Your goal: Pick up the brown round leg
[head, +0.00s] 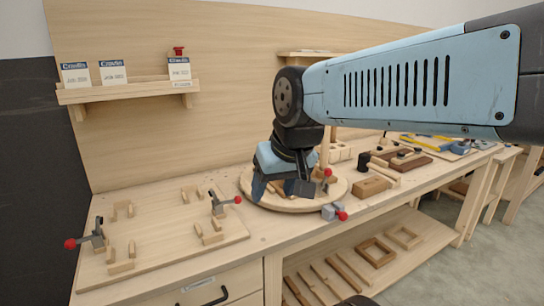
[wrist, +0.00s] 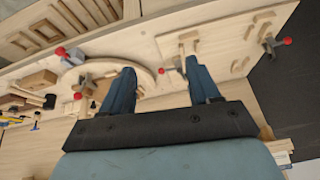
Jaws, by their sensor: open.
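My gripper (head: 281,190) is open above the round wooden board (head: 318,201) on the bench, its fingers pointing down. In the wrist view the two blue fingertips (wrist: 160,72) are spread wide, with nothing seen held between them. A pale upright wooden rod (head: 325,150) shows just behind my gripper in the head view, partly hidden by the arm. I cannot tell whether it is the brown round leg; no other piece is clearly that leg. The area behind my fingers and wrist is hidden.
A jig board (head: 160,238) with wooden blocks and red-knobbed clamps lies left. A grey clamp (head: 334,212) stands at the round board's front edge. A wooden block (head: 373,187) and brown pieces (head: 408,162) sit right. The lower shelf (head: 350,268) holds strips and frames.

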